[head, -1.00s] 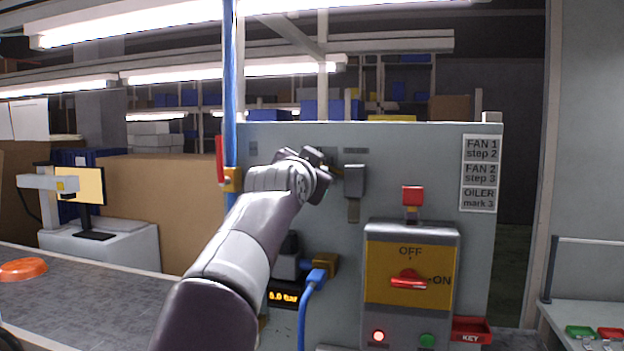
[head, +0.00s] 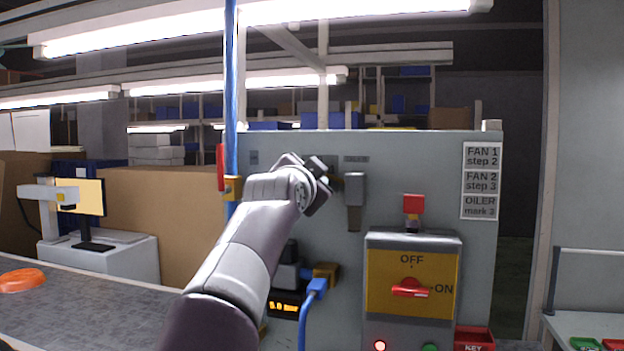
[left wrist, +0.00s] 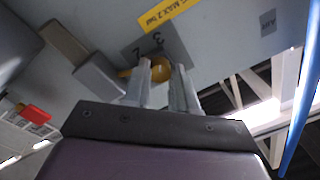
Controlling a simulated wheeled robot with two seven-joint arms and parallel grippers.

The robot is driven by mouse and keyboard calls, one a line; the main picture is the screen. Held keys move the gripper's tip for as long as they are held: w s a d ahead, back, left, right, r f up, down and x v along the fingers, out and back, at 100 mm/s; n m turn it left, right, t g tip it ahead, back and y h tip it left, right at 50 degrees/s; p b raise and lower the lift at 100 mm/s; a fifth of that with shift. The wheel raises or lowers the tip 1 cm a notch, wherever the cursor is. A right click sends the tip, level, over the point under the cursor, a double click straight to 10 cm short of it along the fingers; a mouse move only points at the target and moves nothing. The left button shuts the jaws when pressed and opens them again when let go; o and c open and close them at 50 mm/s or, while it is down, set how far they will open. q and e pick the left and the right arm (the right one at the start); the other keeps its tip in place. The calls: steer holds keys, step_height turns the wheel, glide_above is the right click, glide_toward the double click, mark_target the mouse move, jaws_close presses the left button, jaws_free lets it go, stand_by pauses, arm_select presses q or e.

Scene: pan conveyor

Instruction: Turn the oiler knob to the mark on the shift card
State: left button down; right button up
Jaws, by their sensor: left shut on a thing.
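The oiler knob (left wrist: 161,69) is a round yellow-brass knob on a grey dial plate (left wrist: 177,48) with dark numerals, among them 2 and 3. My left gripper (left wrist: 164,76) is shut on this knob, one finger on each side. In the head view my left gripper (head: 328,178) is against the grey panel (head: 400,150) and hides most of the knob. A yellow pointer seems to stick out left of the knob in the wrist view; its exact mark is unclear. The shift card (head: 480,207) at the panel's upper right reads "OILER mark 3". My right gripper is not in view.
A grey hanging part (head: 355,190) is close right of my gripper. Below are a yellow switch box (head: 390,265) with a red handle and a blue hose (head: 308,300). A blue vertical pipe (head: 230,90) stands left. An orange pan (head: 20,280) lies on the conveyor.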

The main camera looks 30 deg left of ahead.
arm_select(q)
steer(key=c, duration=1)
jaws_free()
steer(key=shift+f, duration=0.2)
steer(key=shift+o, duration=0.5)
steer(key=shift+r, duration=0.15)
steer(key=shift+s, duration=0.1)
steer(key=b+v, duration=0.5)
steer(key=v, duration=0.7)
steer(key=shift+s, duration=0.25)
steer(key=shift+d, duration=0.1)
